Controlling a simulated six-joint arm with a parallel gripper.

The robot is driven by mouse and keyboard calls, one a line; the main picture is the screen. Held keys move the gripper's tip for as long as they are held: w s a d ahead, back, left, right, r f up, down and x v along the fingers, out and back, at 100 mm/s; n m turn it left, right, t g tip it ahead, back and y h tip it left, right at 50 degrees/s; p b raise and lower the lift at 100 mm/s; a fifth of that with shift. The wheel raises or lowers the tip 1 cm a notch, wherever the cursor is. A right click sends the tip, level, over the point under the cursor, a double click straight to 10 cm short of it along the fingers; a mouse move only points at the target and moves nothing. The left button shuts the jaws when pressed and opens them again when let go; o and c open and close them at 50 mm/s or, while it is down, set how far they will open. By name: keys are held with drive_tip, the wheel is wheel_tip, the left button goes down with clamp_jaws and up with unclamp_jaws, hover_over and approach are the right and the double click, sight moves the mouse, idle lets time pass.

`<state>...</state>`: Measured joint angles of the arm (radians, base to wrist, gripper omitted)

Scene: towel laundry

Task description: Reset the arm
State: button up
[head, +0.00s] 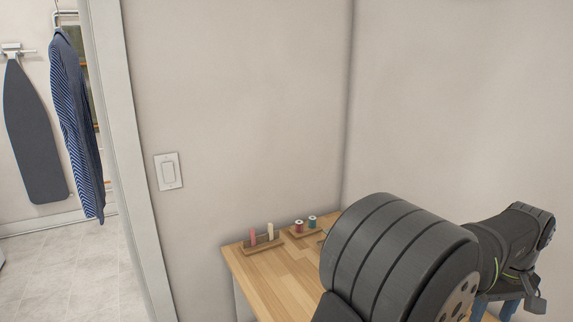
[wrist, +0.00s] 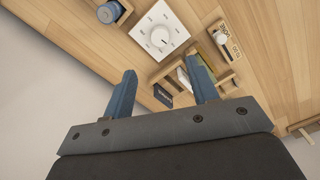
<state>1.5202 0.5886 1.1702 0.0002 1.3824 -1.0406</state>
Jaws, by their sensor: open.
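My gripper (wrist: 162,65) shows in the wrist view with its two blue fingers spread apart and nothing between them. The fingers point towards a wooden surface (wrist: 65,25) with several small items on it. In the head view my dark arm is bent at the lower right, over a wooden table (head: 262,268). Part of my blue gripper fingers shows at the lower right edge there, partly hidden by the arm.
The wrist view shows a white dial (wrist: 160,31), a blue spool-like item (wrist: 110,12) and a wooden holder (wrist: 158,96) near the fingers. In the head view, thread spools (head: 299,226) stand on the table. Walls (head: 240,110) rise behind it. A doorway opens at left.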

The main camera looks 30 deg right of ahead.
wheel_tip(320, 180, down, 12)
drive_tip(key=shift+r, duration=0.15)
drive_tip(key=shift+r, duration=0.1)
idle(0.4)
wheel_tip(320, 180, up, 17)
wheel_tip(320, 180, down, 18)
drive_tip(key=shift+r, duration=0.25)
drive_tip(key=shift+r+m, duration=0.1)
drive_tip(key=shift+m, duration=0.3)
drive_tip(key=m, duration=0.9)
drive_tip(key=shift+r, duration=2.25)
